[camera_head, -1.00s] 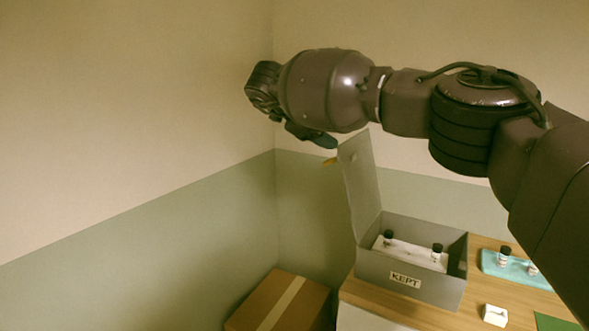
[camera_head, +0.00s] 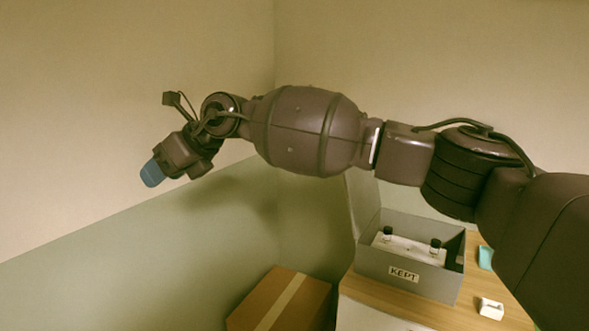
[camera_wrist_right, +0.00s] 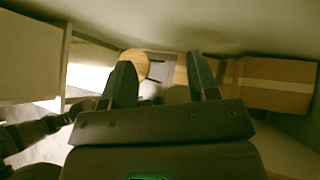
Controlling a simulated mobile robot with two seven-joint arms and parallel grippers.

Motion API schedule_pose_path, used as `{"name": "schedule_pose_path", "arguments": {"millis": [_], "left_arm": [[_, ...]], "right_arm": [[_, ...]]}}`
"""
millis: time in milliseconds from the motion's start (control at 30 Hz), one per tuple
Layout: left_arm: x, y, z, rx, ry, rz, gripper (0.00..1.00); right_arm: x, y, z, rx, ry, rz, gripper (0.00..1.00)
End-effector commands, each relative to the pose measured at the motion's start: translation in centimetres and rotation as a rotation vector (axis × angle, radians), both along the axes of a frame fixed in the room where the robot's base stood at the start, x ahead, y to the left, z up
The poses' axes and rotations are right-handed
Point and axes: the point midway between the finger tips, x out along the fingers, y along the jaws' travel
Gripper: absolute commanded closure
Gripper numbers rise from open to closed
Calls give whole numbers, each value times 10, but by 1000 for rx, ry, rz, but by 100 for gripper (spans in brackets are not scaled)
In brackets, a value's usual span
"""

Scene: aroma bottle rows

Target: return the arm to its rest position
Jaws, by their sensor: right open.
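My right arm reaches across the head view from the right edge. Its right gripper (camera_head: 152,174) is at the left, in front of the wall, well away from the table and pointing down and left. In the right wrist view the right gripper (camera_wrist_right: 158,82) shows two dark fingers spread apart with nothing between them. My left gripper is not in view.
A grey box labelled KEPT (camera_head: 412,278), its lid up, stands on the wooden table (camera_head: 385,298) with dark-capped bottles inside. A small white holder (camera_head: 490,308) and a teal tray (camera_head: 485,258) are to its right. A cardboard box (camera_head: 262,303) sits left of the table.

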Motion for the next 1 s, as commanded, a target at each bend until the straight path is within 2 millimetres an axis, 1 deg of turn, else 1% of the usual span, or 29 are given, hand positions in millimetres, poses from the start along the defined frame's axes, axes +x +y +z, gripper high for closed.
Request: {"name": "schedule_pose_path", "arguments": {"millis": [33,133,233,367,433,533,667,767,867,900,967,1000], "left_arm": [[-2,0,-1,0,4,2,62],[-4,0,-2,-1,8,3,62],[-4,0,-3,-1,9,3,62],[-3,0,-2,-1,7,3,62],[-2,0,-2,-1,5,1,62],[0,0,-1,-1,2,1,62],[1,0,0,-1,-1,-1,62],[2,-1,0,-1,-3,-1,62],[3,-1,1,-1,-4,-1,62],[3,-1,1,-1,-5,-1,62],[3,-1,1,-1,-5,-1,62],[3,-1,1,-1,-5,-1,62]], "right_arm": [[-16,10,-1,130,103,9,46],[-37,19,9,367,296,-4,46],[-45,16,19,572,482,-41,46],[-44,0,26,803,713,-118,46],[-38,-14,26,914,832,-168,46],[-28,-38,22,1058,995,-248,46],[-11,-74,6,1226,1195,-363,46],[1,-104,-14,1340,1338,-458,46],[10,-136,-39,1442,1471,-556,46],[13,-149,-50,1481,1523,-596,46],[17,-168,-67,1538,1595,-654,46],[18,-182,-80,1573,1643,-694,46]]}}
